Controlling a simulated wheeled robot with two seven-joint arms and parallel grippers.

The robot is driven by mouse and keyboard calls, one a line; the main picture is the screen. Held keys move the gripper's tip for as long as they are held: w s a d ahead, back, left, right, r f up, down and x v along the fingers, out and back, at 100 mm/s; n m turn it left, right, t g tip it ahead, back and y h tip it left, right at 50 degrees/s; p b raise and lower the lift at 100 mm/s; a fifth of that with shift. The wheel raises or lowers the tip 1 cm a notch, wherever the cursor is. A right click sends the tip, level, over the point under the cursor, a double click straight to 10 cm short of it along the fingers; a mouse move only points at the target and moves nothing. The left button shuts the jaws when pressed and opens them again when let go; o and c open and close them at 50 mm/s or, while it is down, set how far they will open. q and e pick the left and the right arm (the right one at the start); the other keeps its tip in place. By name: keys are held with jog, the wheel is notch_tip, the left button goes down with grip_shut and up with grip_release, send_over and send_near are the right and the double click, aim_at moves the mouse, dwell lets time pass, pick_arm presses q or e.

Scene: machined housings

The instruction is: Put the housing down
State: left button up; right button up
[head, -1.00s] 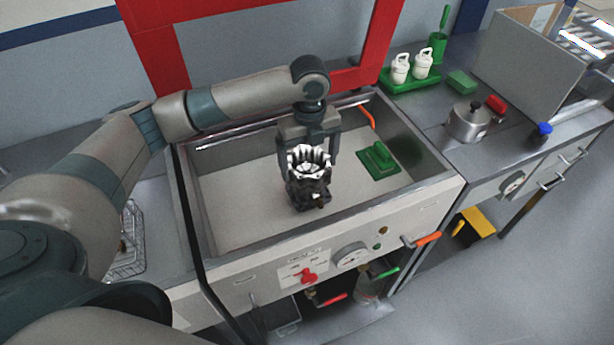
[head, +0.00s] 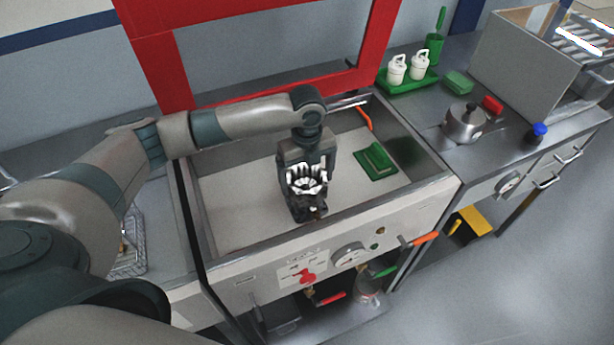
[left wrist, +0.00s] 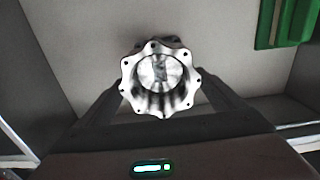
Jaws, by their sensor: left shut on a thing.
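The housing (head: 307,181) is a bright metal part with a scalloped flange, bolt holes and a round bore. My left gripper (head: 305,195) is shut on it, over the pale floor of the sink-like basin (head: 235,205). In the left wrist view the housing (left wrist: 160,82) sits between the two dark fingers, its flange and bore facing the camera. Its underside is hidden, and I cannot tell whether it touches the basin floor. My right gripper is not in view.
A green block with a handle (head: 376,162) lies in the basin, right of my gripper. The basin has raised metal walls and an orange-handled tap (head: 364,118) at the back. White bottles (head: 397,69) on a green tray and a kettle (head: 464,124) stand on the right counter.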

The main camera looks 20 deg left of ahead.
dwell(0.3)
pick_arm(q)
jog(key=o, duration=1.9)
jog(key=shift+f, duration=0.15)
jog(key=shift+r, duration=0.2)
jog(key=shift+r, duration=0.25)
notch_tip(320, 180, up, 11)
jog(key=b, duration=0.3)
jog(key=shift+r+b, duration=0.15)
jog(key=shift+b, duration=0.15)
